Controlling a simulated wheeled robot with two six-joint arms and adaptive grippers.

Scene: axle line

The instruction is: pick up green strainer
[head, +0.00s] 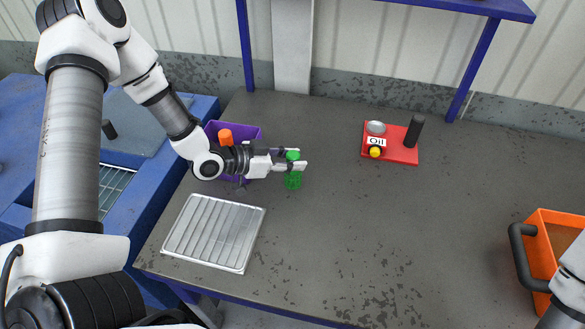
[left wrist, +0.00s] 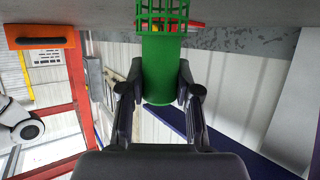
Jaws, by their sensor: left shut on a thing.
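The green strainer (head: 293,181) is upright over the grey table, with its open cage part below and its solid cylinder above. My left gripper (head: 304,160) is shut on the solid upper part. In the left wrist view the strainer (left wrist: 158,72) sits between both fingers of my left gripper (left wrist: 160,92), its cage pointing to the table. I cannot tell whether the cage touches the tabletop. My right gripper is not in view; only part of my right arm shows at the lower right edge.
A purple bin (head: 251,133) and an orange piece (head: 225,137) are left of the gripper. A ridged metal tray (head: 214,232) lies at the front left. A red tray (head: 403,153) bears several items. An orange crate (head: 545,248) stands right. The middle table is clear.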

